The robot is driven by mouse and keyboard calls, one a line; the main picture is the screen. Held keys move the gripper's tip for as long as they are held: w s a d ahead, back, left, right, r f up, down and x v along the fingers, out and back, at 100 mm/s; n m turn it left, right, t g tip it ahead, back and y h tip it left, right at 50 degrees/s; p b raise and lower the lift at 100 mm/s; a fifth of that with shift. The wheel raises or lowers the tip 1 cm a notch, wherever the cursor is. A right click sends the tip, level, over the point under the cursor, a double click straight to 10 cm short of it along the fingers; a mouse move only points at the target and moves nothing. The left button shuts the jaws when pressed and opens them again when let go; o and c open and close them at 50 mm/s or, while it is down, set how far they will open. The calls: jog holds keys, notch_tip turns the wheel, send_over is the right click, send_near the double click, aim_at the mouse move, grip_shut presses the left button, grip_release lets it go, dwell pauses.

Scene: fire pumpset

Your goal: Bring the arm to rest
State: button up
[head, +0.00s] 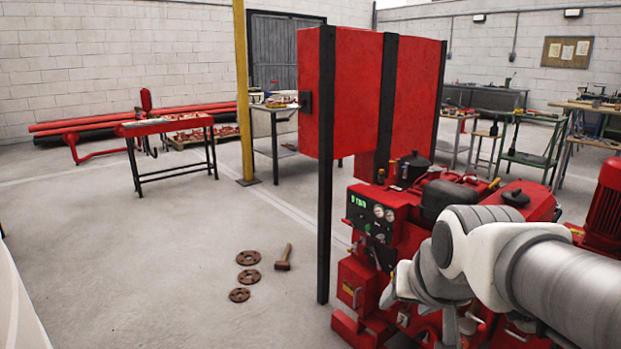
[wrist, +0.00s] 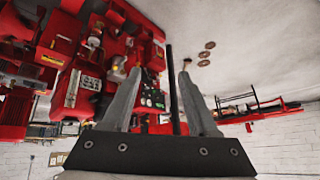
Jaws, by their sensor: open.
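My arm (head: 500,255) reaches in from the right of the head view, in front of the red pumpset (head: 365,285). Its wrist is bent, and the end hangs low over the machine's front. In the wrist view my gripper (wrist: 160,74) is open, with its two grey fingers apart and nothing held between them. The wrist picture is upside down. The pumpset (wrist: 75,75) fills its left side, and a black post (wrist: 172,90) shows beyond the gap between the fingers. I cannot tell how far the fingertips are from the machine.
A red panel (head: 345,90) on black posts stands behind the pumpset. Several rusty flanges (head: 249,277) and a mallet (head: 284,258) lie on the floor. A red-topped table (head: 168,126) and a yellow column (head: 243,90) stand farther back. The left floor is mostly clear.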

jog(key=s+f+n+g, duration=0.1)
jog(key=s+f+n, duration=0.1)
jog(key=s, duration=0.9)
notch_tip(320, 180, up, 29)
jog(key=p, duration=2.8)
jog(key=shift+w+f+p, duration=0.2)
jog(key=shift+w+p, duration=0.05)
jog(key=shift+p, duration=0.05)
jog(key=shift+d, duration=0.15)
